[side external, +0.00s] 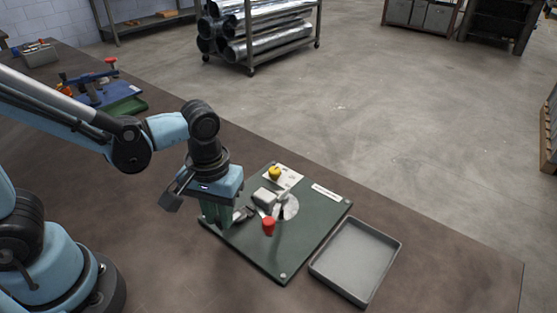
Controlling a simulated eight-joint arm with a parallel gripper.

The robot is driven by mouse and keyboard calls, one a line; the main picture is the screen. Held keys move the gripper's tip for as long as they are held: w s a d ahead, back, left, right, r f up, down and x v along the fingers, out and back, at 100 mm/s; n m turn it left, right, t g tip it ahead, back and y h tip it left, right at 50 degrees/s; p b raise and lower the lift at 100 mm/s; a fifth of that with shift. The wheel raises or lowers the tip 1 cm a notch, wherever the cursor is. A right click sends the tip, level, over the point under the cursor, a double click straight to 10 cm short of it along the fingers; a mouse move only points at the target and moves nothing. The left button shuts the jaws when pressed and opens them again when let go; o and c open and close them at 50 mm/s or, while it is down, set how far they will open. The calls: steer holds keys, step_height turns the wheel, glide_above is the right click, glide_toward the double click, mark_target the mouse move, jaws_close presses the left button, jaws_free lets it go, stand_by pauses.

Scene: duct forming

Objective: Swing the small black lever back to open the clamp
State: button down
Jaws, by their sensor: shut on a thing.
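A green board (262,258) lies on the brown bench. On it sits a clamp with a grey metal block (266,196), a pale round piece (290,208) and a red knob (268,226). My gripper (241,216) is low over the board's left part, pointing down, just left of the grey block and the red knob. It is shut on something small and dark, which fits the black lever. The lever cannot be made out apart from the dark fingertips, and its angle is hidden by my gripper and the small scale.
A yellow knob (275,173) sits on a white plate at the board's back. An empty grey tray (355,262) lies right of the board. A blue vise-like tool (103,93) and a grey bin (39,54) stand at the far left. The bench front is clear.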

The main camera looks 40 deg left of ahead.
steer(key=shift+d, duration=0.1)
stand_by(0.3)
steer(key=c, duration=1)
jaws_free()
steer(key=shift+o, duration=0.2)
steer(key=shift+r, duration=0.1)
step_height(320, 180, up, 12)
steer(key=w+a+f+m+t, duration=0.2)
steer(key=a+f+m+t, duration=0.1)
steer(key=a+t, duration=0.4)
steer(key=shift+w+a+m, duration=0.4)
steer(key=shift+a+m, duration=0.4)
steer(key=shift+a, duration=0.05)
